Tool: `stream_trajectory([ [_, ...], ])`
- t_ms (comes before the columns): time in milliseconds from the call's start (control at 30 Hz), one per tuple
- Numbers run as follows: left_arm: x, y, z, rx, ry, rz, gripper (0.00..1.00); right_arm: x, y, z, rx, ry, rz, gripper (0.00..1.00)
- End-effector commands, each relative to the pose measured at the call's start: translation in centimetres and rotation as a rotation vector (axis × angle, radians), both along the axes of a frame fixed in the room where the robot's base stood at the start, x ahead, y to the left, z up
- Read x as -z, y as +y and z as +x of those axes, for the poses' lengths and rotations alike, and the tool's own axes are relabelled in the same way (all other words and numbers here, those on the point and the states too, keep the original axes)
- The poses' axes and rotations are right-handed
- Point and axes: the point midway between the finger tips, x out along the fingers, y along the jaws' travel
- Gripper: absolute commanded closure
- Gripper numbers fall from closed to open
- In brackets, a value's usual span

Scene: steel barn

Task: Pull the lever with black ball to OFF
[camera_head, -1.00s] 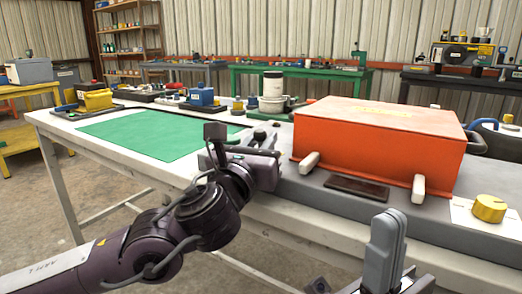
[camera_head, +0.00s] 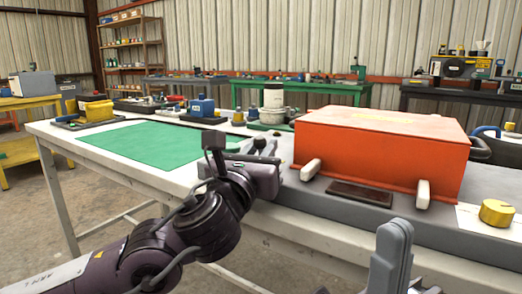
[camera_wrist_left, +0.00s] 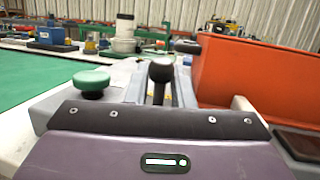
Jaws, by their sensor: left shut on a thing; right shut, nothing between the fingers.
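The lever's black ball (camera_wrist_left: 161,70) shows in the left wrist view, on a dark stem between the two grey fingers of my left gripper (camera_wrist_left: 160,88). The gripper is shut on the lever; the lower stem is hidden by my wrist. In the head view my left gripper (camera_head: 264,147) is at the grey housing's left end, beside the orange box. I cannot read any ON or OFF marking. My right gripper (camera_head: 394,240) is shut and empty at the front, away from the lever.
A green knob (camera_wrist_left: 91,83) stands just left of the lever. The orange box (camera_head: 375,158) stands close on the right, with white handles and a yellow knob (camera_head: 496,213) nearby. A green mat (camera_head: 150,144) lies clear on the table to the left.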

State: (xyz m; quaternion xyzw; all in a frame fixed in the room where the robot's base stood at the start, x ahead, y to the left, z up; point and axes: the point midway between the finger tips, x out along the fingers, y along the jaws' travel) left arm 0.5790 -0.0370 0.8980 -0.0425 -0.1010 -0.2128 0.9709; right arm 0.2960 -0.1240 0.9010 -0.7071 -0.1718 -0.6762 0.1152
Motion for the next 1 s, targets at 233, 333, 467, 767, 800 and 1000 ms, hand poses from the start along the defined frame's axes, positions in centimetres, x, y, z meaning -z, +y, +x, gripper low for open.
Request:
stream_trajectory([
  [233, 0.1, 0.0, 0.0, 0.000, 0.001, 0.001, 0.66, 0.0, 0.0, 0.0, 0.000, -0.001, 0.000, 1.00],
  [333, 0.0, 0.0, 0.0, 0.000, 0.001, 0.001, 0.61, 0.0, 0.0, 0.0, 0.000, -0.001, 0.000, 1.00],
  [467, 0.0, 0.0, 0.0, 0.000, 0.001, 0.001, 0.61, 0.0, 0.0, 0.0, 0.000, 0.001, 0.001, 1.00],
  [767, 0.7, 1.1, -2.4, 0.000, 0.000, 0.002, 0.61, 0.6, 0.1, 0.1, -0.001, 0.011, -0.003, 1.00],
  [800, 0.9, 1.4, -3.0, 0.000, 0.000, 0.001, 0.61, 0.7, 0.1, 0.1, -0.001, 0.011, -0.003, 1.00],
  [1000, 1.6, 2.7, -5.8, 0.000, 0.001, 0.001, 0.61, 0.9, 0.1, 0.0, -0.002, 0.003, -0.006, 1.00],
])
